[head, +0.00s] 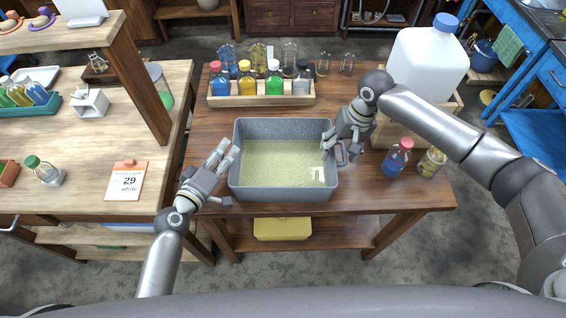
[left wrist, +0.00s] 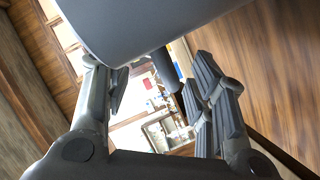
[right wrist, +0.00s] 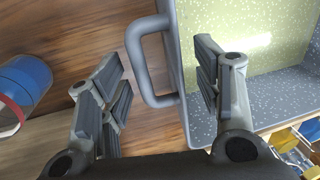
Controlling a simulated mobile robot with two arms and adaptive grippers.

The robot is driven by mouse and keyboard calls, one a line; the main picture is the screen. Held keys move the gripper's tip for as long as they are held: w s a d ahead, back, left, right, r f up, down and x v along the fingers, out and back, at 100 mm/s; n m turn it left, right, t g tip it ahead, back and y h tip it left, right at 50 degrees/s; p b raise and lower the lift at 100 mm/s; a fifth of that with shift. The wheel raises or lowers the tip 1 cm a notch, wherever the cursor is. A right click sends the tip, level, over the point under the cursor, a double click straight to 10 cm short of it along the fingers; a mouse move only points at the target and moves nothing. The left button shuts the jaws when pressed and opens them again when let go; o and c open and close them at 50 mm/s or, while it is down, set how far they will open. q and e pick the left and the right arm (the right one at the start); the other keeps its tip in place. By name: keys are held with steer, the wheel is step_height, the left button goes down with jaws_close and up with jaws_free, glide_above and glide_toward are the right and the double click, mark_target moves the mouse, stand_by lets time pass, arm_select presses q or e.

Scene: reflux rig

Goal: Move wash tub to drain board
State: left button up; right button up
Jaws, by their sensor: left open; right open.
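The wash tub (head: 284,194) is a grey rectangular tub with a speckled, pale greenish inside; it stands level on the wooden table. My left gripper (head: 222,157) is open at the tub's left end. In the left wrist view the tub (left wrist: 190,20) fills the top, and a dark handle bar (left wrist: 165,70) shows between the open fingers. My right gripper (head: 338,150) is open at the right end. In the right wrist view the tub's grey loop handle (right wrist: 149,60) lies between the open fingers, neither closed on it. I cannot clearly make out a drain board.
A wooden rack (head: 262,100) of coloured bottles stands behind the tub. A large white jug (head: 425,65) stands behind right, with a blue bottle (head: 396,160) nearer. A side bench (head: 90,150) is at the left. A blue workbench (head: 535,95) is at the far right.

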arm_select(q)
steer(key=shift+w+d+f, duration=0.1)
steer(key=shift+w+d, duration=0.05)
steer(key=shift+w, duration=0.2)
arm_select(e)
steer(key=shift+f, duration=0.35)
arm_select(q)
steer(key=shift+c, duration=0.2)
steer(key=shift+s, duration=0.1)
steer(key=c, duration=1)
arm_select(e)
steer(key=c, duration=1)
arm_select(q)
steer(key=shift+f, duration=0.1)
jaws_close()
arm_select(e)
jaws_close()
steer(key=shift+r, duration=0.15)
